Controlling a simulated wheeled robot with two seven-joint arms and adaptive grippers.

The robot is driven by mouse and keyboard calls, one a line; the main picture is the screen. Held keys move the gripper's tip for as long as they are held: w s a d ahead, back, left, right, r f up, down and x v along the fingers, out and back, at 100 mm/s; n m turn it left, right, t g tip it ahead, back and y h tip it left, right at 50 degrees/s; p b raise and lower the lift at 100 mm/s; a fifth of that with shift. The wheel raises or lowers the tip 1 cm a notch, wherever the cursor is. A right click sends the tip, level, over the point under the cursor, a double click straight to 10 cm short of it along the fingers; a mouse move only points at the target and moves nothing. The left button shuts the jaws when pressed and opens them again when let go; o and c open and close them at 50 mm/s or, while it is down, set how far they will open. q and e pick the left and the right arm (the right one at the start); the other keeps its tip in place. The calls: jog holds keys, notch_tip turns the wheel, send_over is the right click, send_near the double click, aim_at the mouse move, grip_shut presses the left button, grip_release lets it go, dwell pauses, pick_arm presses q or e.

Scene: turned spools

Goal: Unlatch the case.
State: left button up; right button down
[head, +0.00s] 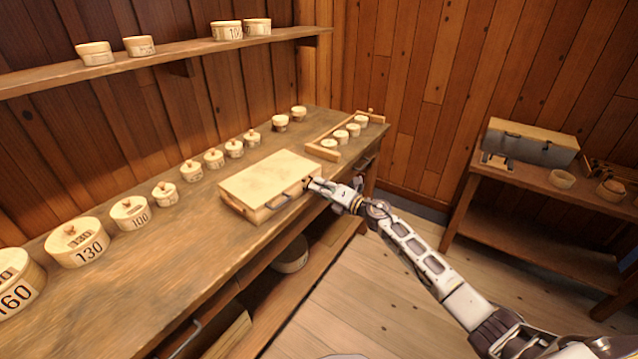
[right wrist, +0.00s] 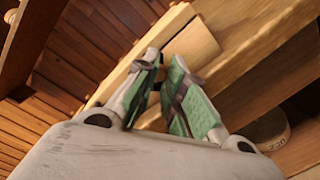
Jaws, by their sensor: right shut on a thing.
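The case (head: 268,178) is a flat, pale wooden box lying closed on the long workbench. A dark handle (head: 278,202) sits on its front face. My right gripper (head: 311,184) is at the right end of that front face, shut on a small dark latch that its fingers mostly hide. In the right wrist view the green-padded fingers (right wrist: 165,64) reach to the pale wood of the case (right wrist: 197,42). Whether the latch has turned cannot be told. My left gripper is not in view.
Numbered round lidded boxes (head: 77,243) line the workbench (head: 150,275) to the left and behind the case. A wooden rack (head: 323,153) with small round boxes stands beyond it. A shelf (head: 160,62) runs above. A side table (head: 545,182) stands at right.

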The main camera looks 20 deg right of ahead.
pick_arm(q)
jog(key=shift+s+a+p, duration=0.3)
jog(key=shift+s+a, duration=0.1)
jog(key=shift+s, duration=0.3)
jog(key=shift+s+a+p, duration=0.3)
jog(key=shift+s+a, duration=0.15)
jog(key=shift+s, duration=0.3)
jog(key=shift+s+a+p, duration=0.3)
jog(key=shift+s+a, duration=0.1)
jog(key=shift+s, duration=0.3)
pick_arm(e)
jog(key=shift+f+m, duration=0.25)
jog(key=shift+m, duration=0.5)
jog(key=shift+f+m, duration=0.25)
jog(key=shift+m, duration=0.5)
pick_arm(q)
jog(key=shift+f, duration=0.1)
pick_arm(e)
jog(key=c, duration=1.4)
grip_release()
jog(key=shift+d, duration=0.1)
jog(key=shift+r, duration=0.1)
jog(key=shift+d, duration=0.1)
jog(key=shift+v, duration=3.95)
